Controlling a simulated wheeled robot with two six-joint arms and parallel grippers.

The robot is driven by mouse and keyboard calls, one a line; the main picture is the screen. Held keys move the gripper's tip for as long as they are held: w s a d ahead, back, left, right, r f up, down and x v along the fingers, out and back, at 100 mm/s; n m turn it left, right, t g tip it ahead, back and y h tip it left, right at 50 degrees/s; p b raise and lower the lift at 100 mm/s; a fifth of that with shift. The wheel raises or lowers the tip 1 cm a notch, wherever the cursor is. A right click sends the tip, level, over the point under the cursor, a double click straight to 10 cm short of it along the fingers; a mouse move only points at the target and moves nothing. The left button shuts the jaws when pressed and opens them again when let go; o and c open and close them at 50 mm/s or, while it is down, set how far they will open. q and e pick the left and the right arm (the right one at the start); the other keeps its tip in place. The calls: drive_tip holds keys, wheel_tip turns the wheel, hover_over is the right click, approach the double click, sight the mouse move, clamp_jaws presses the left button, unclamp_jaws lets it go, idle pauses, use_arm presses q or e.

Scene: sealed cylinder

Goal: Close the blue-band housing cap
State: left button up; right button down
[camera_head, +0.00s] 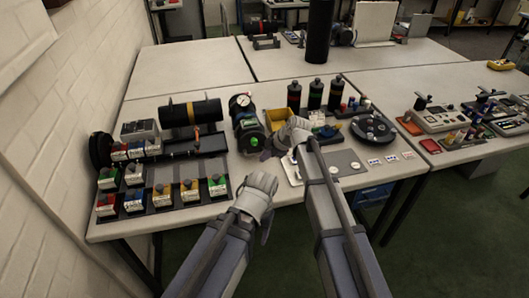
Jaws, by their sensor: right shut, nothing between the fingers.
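I cannot make out a blue band or a separate cap, nor tell whether one is open. My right gripper (274,148) is shut and empty, just right of the near end of this housing; I cannot tell if it touches. My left gripper (266,228) is at the table's front edge, away from the housing; its jaws are too unclear to read.
Coloured small boxes (190,193) fill racks at the front left. A yellow bin (281,117), dark bottles (314,95) and a round black dish (373,130) stand to the right.

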drive_tip(key=p+v, duration=0.6)
drive_tip(key=v, duration=0.2)
drive_tip(key=shift+r+p, duration=0.3)
drive_tip(key=shift+r, duration=0.15)
drive_tip(key=shift+s, duration=0.15)
drive_tip(key=s+d+f+m+g+h, duration=0.1)
drive_tip(key=s+d+m+g+h, duration=0.1)
drive_tip(key=s+m, duration=0.6)
drive_tip(key=s+d+f+m+g+h, duration=0.2)
drive_tip(key=s+m, duration=0.7)
drive_tip(key=s, duration=0.9)
drive_tip(key=d+h, duration=0.2)
drive_tip(key=h, duration=0.1)
drive_tip(key=shift+s+d+f, duration=0.3)
drive_tip(key=shift+d, duration=0.1)
